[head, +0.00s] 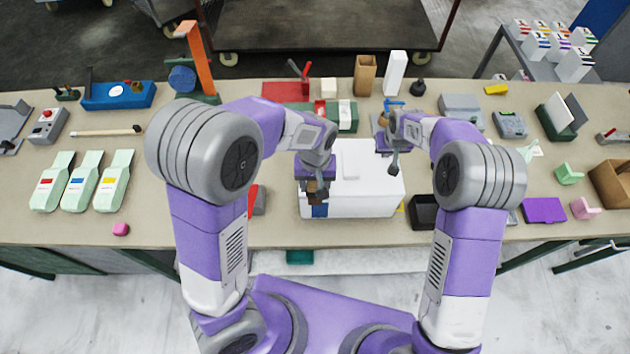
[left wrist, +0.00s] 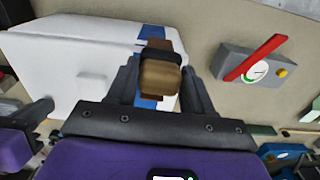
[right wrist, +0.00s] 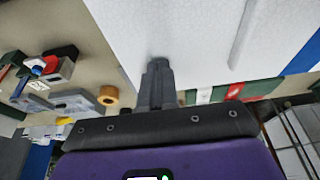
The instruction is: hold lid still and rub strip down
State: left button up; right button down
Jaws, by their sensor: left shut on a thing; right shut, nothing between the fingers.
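A white foam box with a flat lid (head: 372,182) stands on the bench in front of me. A blue strip (head: 320,211) runs down its left part; it also shows in the left wrist view (left wrist: 150,32). My left gripper (head: 313,184) is shut on a brown rubbing block (left wrist: 160,78) at the strip, hiding part of it. Whether the block touches the strip is unclear. My right gripper (head: 394,167) is shut and empty at the lid's right part. In the right wrist view its fingertips (right wrist: 157,64) are at the white lid (right wrist: 190,40), seemingly touching.
A grey gauge box with a red bar (left wrist: 252,66) stands left of the foam box. A black tray (head: 423,212) stands close on its right.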

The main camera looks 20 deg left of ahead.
pick_arm(q)
jog(key=shift+f, duration=1.1)
jog(key=shift+w, duration=0.1)
jog(key=shift+w+a, duration=0.3)
jog(key=shift+w, duration=0.75)
jog(key=shift+w+a, duration=0.25)
jog(key=shift+w, duration=0.8)
jog(key=shift+r, duration=0.1)
jog(key=shift+r, duration=0.7)
jog(key=shift+s, duration=0.1)
